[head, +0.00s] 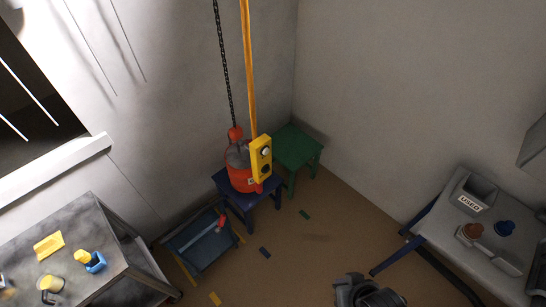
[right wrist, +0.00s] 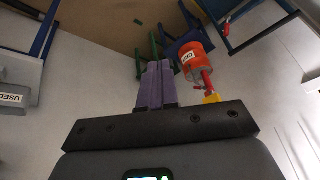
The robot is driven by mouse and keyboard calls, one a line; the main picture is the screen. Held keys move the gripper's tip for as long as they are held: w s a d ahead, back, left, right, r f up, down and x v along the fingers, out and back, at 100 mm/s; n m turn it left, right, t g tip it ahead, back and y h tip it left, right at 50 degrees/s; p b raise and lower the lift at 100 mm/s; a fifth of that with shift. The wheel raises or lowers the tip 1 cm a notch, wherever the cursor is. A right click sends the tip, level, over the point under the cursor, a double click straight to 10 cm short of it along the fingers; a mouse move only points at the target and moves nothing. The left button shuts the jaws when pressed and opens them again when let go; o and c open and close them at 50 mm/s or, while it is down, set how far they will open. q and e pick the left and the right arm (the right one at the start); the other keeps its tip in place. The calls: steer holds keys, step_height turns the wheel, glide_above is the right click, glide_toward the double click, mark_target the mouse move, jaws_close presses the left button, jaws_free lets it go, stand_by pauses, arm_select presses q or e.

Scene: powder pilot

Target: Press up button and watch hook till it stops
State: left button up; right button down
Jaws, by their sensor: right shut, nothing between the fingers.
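A yellow pendant (head: 256,160) hangs on a yellow-orange strap in the head view. It has a pale round button (head: 266,151) above a dark one (head: 265,168); their markings are too small to read. Left of it, a dark chain (head: 224,62) runs down to a red hook block (head: 235,133) at the top of a red vessel (head: 238,179). The hook's tip cannot be made out. The vessel also shows in the right wrist view (right wrist: 196,62). My right gripper (right wrist: 157,64) has its purple fingers shut together, empty, apart from the vessel. My left gripper is out of view.
The vessel stands on a blue stool (head: 232,199), with a green stool (head: 297,143) behind it. A blue tray (head: 190,259) is on the floor. A grey table (head: 65,228) stands left, and a bench with a "USED" bin (head: 478,191) right.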

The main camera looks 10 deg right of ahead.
steer(key=w+a+f+m+t+y+b, duration=0.1)
steer(key=w+a+m+t+y+b, duration=0.3)
steer(key=w, duration=0.4)
steer(key=w+a+f+m+t+y+b, duration=0.1)
steer(key=w+f+m+t+y, duration=0.15)
steer(key=w+m, duration=0.5)
steer(key=w+d+r+t+y+b, duration=0.1)
steer(key=w+r+b, duration=0.1)
steer(key=w+r, duration=0.2)
steer(key=w+d+r+n+t+y+b, duration=0.1)
steer(key=w+r+t+b, duration=0.1)
steer(key=w, duration=0.7)
step_height(320, 180, up, 3)
steer(key=shift+d+f+y+b, duration=0.1)
steer(key=shift+d+y+b, duration=0.25)
steer(key=shift+b, duration=0.45)
steer(key=shift+a+t, duration=0.1)
steer(key=shift+t, duration=0.15)
steer(key=p, duration=0.2)
glide_toward(267, 153)
steer(key=x, duration=0.5)
steer(key=shift+x, duration=0.95)
